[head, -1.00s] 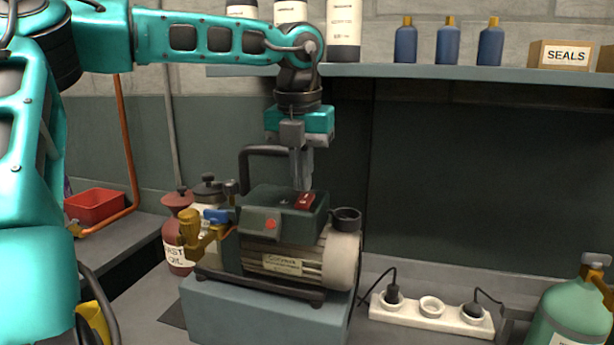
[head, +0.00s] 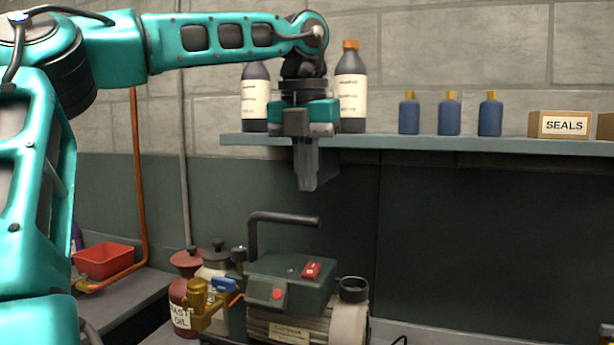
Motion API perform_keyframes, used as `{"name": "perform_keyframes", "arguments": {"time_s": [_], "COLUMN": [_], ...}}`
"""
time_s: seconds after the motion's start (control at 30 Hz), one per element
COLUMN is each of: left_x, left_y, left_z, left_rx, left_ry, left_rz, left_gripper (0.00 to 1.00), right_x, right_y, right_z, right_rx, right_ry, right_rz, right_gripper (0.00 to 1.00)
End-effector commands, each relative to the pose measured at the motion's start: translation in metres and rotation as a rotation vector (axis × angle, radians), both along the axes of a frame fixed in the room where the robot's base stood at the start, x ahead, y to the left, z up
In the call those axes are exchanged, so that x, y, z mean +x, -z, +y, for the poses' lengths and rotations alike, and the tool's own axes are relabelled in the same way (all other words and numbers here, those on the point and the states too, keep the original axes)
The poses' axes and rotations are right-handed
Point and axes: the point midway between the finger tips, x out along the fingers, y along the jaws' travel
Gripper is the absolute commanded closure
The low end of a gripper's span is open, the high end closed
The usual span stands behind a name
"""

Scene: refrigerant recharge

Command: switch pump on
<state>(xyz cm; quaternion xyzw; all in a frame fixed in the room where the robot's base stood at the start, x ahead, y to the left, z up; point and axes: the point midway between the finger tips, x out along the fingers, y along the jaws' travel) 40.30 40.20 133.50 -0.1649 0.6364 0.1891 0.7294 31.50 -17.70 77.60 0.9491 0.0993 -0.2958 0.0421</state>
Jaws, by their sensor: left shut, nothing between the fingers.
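The vacuum pump (head: 300,310) stands low in the middle of the head view, its lower part cut off by the frame. A red rocker switch (head: 311,269) sits on top of its dark green box, and a round red button (head: 278,294) is on the box's front. My left gripper (head: 307,188) points straight down well above the pump, shut and empty, apart from the switch. Which way the switch is tipped is too small to tell. My right gripper is not in view.
A shelf (head: 420,144) behind holds dark bottles, several blue bottles (head: 449,115) and a SEALS box (head: 558,124). A black handle (head: 284,219) rises from the pump. A red oil can (head: 186,290) stands left of it, and a red bin (head: 104,260) farther left.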

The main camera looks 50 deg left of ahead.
Motion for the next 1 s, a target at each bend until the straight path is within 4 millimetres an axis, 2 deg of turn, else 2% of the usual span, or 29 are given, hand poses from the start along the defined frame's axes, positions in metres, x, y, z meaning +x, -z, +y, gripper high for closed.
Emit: {"name": "perform_keyframes", "arguments": {"time_s": [0.17, 0.27, 1.0], "left_x": [0.0003, 0.001, 0.0096], "left_y": [0.0003, 0.0001, -0.0026], "left_z": [0.0002, 0.0005, 0.0058], "left_rx": [0.004, 0.013, 0.163], "left_ry": [0.03, 0.111, 1.353], "left_rz": [0.002, 0.007, 0.09], "left_gripper": [1.0, 1.0, 1.0], "right_x": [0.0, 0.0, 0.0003], "right_y": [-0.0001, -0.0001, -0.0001], "right_z": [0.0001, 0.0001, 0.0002], "right_rx": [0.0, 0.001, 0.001], "right_ry": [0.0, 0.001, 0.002], "right_rz": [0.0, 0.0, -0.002], "right_gripper": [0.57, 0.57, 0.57]}}
